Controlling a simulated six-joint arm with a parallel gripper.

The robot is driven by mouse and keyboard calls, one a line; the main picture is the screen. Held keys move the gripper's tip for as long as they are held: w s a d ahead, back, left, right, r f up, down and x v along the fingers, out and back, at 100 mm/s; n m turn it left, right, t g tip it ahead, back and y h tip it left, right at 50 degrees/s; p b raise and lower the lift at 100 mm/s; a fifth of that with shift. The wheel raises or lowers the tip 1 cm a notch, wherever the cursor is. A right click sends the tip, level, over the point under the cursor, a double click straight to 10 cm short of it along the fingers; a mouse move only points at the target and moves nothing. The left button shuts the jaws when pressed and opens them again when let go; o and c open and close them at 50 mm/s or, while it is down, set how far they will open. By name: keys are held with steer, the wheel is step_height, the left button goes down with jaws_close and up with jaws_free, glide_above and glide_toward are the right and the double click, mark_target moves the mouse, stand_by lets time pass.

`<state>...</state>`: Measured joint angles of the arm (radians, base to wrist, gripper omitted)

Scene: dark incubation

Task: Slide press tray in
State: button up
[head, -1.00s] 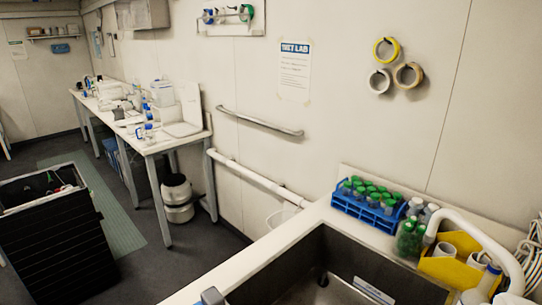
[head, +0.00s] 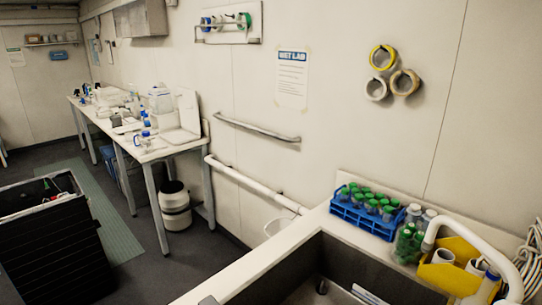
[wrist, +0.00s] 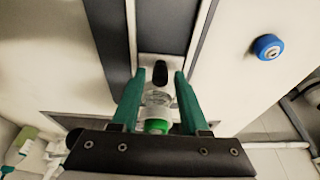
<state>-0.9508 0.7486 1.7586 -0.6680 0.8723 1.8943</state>
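In the wrist view my gripper (wrist: 160,76) has two green fingers set apart, pointing at a white panel with dark grey vertical strips. A clear cylinder (wrist: 158,97) with a green end (wrist: 157,126) lies between the fingers. I cannot tell whether the fingers touch it or only stand around it. A black rounded knob (wrist: 160,73) on a pale metal plate (wrist: 163,62) shows between the fingertips. I cannot make out the press tray for certain in either view. My gripper is not in the head view.
A blue round knob (wrist: 268,47) is on the white surface at right. The head view shows a sink (head: 315,275), a blue rack (head: 362,222) of green-capped tubes, a yellow holder (head: 450,277), a bench (head: 150,153) and a black crate (head: 50,250).

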steer(key=s+a, duration=0.4)
steer(key=shift+a, duration=0.25)
steer(key=shift+s+r, duration=0.1)
stand_by(0.3)
steer(key=shift+v, duration=2.15)
